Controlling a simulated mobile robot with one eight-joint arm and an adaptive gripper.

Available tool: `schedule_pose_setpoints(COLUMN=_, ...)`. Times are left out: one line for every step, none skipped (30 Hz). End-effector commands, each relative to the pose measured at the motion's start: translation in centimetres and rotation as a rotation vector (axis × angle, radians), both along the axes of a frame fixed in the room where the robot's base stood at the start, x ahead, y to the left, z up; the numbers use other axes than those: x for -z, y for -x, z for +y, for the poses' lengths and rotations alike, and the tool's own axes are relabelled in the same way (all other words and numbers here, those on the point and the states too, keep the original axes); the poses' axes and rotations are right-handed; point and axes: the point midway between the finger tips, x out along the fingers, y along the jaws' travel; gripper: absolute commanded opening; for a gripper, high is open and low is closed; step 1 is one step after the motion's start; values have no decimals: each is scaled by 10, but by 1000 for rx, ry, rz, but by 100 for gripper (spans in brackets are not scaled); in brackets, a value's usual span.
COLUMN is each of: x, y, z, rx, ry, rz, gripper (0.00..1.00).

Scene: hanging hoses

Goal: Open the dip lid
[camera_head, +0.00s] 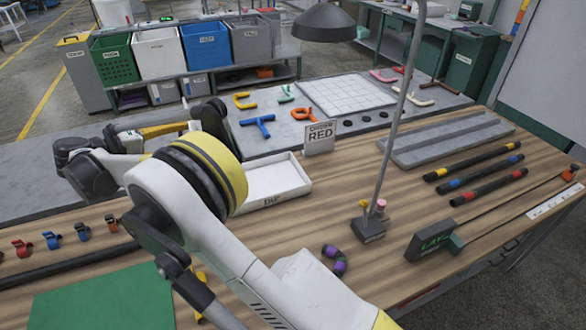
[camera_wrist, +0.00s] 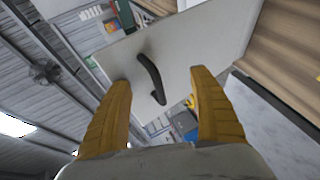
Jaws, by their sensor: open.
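In the wrist view a flat pale grey panel, apparently the dip lid (camera_wrist: 195,45), fills the upper middle. Its curved black handle (camera_wrist: 150,72) shows between my yellow fingers. My gripper (camera_wrist: 160,80) is open, with one finger on each side of the handle in the picture. No contact with the handle can be made out, and the depth gap is unclear. In the head view my arm reaches to the back left, and its bulk hides much of that area. I cannot pick out the lid there.
A lamp (camera_head: 392,120) rises from the wooden table. Coloured fittings (camera_head: 257,126) lie on the grey bench behind. Banded hoses (camera_head: 480,168) lie at right.

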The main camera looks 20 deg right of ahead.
Motion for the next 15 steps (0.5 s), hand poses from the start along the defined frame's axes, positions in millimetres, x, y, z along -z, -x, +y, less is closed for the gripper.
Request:
schedule_pose_setpoints(x=-1, y=1, z=2, rx=-1, ry=0, rz=0, gripper=72)
schedule_pose_setpoints(x=-1, y=1, z=3, rx=-1, ry=0, rz=0, gripper=72)
schedule_pose_setpoints(x=-2, y=2, z=6, rx=-1, ry=-1, rz=0, gripper=72)
schedule_pose_setpoints(x=-3, y=3, z=8, rx=-1, ry=-1, rz=0, gripper=72)
schedule_pose_setpoints(x=-4, y=4, z=10, rx=-1, ry=-1, rz=0, gripper=72)
schedule_pose_setpoints(x=-5, y=5, z=13, rx=-1, ry=-1, rz=0, gripper=72)
schedule_pose_setpoints(x=-6, y=7, z=15, rx=-1, ry=-1, rz=0, gripper=72)
schedule_pose_setpoints(x=-7, y=8, z=17, rx=-1, ry=-1, rz=0, gripper=72)
schedule_pose_setpoints(x=-9, y=9, z=21, rx=-1, ry=-1, rz=0, gripper=72)
schedule_pose_setpoints(x=-9, y=10, z=23, rx=-1, ry=-1, rz=0, gripper=72)
schedule_pose_setpoints(x=-10, y=11, z=25, rx=-1, ry=-1, rz=0, gripper=72)
schedule_pose_setpoints(x=-11, y=13, z=28, rx=-1, ry=-1, rz=0, gripper=72)
schedule_pose_setpoints(x=-12, y=14, z=30, rx=-1, ry=-1, rz=0, gripper=72)
schedule_pose_setpoints(x=-13, y=15, z=32, rx=-1, ry=-1, rz=0, gripper=72)
schedule_pose_setpoints(x=-14, y=16, z=35, rx=-1, ry=-1, rz=0, gripper=72)
